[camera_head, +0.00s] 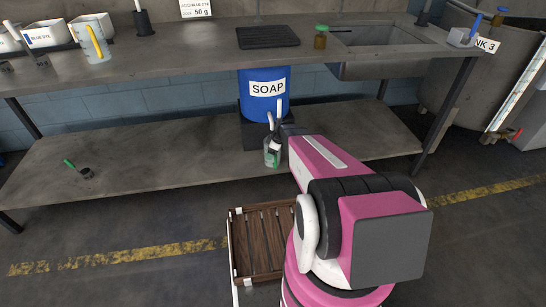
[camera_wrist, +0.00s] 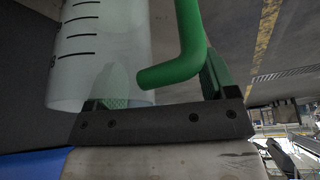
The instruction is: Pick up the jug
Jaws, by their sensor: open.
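The jug (camera_wrist: 100,50) is clear, with black measuring marks and a green handle (camera_wrist: 188,45). It fills the upper left of the wrist view. My gripper (camera_wrist: 163,78) is open, and the handle lies between its two fingers. One finger shows through or against the clear wall, and the other is to the right of the handle. I cannot tell whether either finger touches. In the head view the jug (camera_head: 271,157) is small and stands on the lower shelf in front of the soap barrel, partly hidden by my gripper.
The blue soap barrel (camera_head: 265,88) stands behind the jug, under the worktop (camera_head: 180,57). A green-handled scoop (camera_head: 80,170) lies on the lower shelf (camera_head: 150,165) at left. A yellow-handled jug (camera_head: 96,46) is on the worktop. A wooden slatted crate (camera_head: 262,240) is on the floor below.

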